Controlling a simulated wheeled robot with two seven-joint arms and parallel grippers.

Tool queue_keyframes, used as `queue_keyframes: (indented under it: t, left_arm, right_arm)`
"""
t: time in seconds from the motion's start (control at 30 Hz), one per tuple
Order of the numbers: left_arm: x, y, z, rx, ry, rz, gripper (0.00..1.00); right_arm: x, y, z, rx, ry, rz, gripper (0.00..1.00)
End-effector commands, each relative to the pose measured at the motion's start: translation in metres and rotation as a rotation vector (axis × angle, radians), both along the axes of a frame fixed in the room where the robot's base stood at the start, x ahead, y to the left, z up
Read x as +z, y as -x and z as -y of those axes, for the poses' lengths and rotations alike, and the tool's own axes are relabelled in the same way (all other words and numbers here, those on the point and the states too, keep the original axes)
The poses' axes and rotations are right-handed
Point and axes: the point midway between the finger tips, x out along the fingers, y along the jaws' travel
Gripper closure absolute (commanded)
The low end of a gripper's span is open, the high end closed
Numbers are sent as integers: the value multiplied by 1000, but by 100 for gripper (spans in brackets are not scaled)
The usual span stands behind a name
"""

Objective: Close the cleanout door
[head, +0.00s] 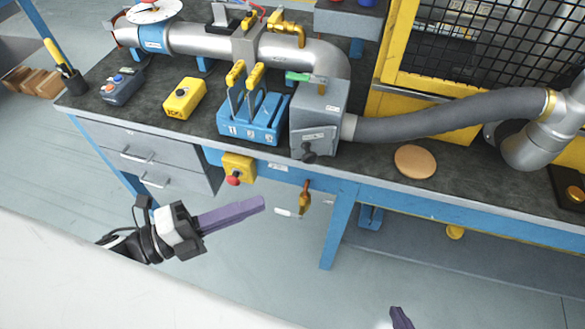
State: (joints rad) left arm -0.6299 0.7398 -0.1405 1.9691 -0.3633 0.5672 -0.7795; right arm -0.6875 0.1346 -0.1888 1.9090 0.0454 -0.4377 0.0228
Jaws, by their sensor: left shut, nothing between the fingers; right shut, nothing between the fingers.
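The cleanout door looks to be the grey front panel (313,138) on the grey box (320,104) at the end of the silver pipe, near the bench's front edge. A dark round knob (309,157) sits low on it. I cannot tell how far the panel stands from the box. My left gripper (262,204) has purple fingers and is shut and empty, in front of the bench and below left of the box, apart from it. My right gripper (398,311) shows only its purple fingertips at the bottom edge, shut and empty, far below the box.
A grey hose (445,116) runs right from the box. A blue block with yellow-handled levers (250,116) stands close on its left. An orange disc (415,161) lies on the bench (370,165).

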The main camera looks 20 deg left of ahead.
Motion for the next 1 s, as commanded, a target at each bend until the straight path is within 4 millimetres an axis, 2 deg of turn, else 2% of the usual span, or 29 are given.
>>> queue_keyframes:
  t: [0.17, 0.57, 0.8, 1.0]
  left_arm:
    - [2, -15, 15, -1, 0, 6, 100]
    - [3, -68, 72, 1, 3, 3, 100]
    - [0, -96, 55, 2, -1, -1, 100]
    - [0, -102, 52, 2, 2, -2, 100]
  right_arm:
    - [2, 0, 0, -1, -3, -1, 100]
    - [12, -1, -1, 1, 0, 2, 100]
    - [14, -1, -1, 2, 0, 3, 100]
    - [15, -1, -1, 2, 0, 4, 100]
